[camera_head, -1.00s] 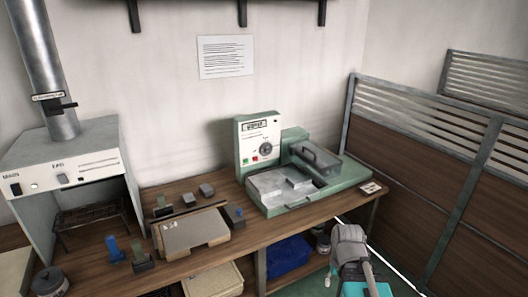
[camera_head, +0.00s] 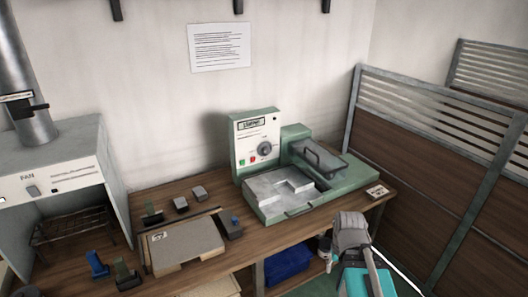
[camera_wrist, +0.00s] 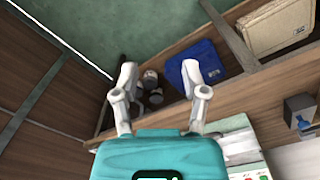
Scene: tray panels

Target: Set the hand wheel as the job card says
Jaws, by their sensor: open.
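A green bench machine (camera_head: 365,176) stands at the right of the bench. Its upright panel carries a display, a green and a red button, and a round dark dial (camera_head: 264,149), the only wheel-like control I make out. Its setting is too small to read. A small card (camera_head: 377,191) lies at the bench's right end, and a printed sheet (camera_head: 219,47) hangs on the wall; I cannot read either or tell which is the job card. My gripper (camera_wrist: 159,78) is open and empty in the wrist view, apart from the machine, with floor and shelf beyond it.
A fume hood (camera_head: 60,150) stands at the left. A board (camera_head: 185,245) and several small blocks lie mid-bench. A blue bin (camera_head: 288,262) sits on the shelf below, also in the wrist view (camera_wrist: 205,68). A partition (camera_head: 430,160) closes the right side.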

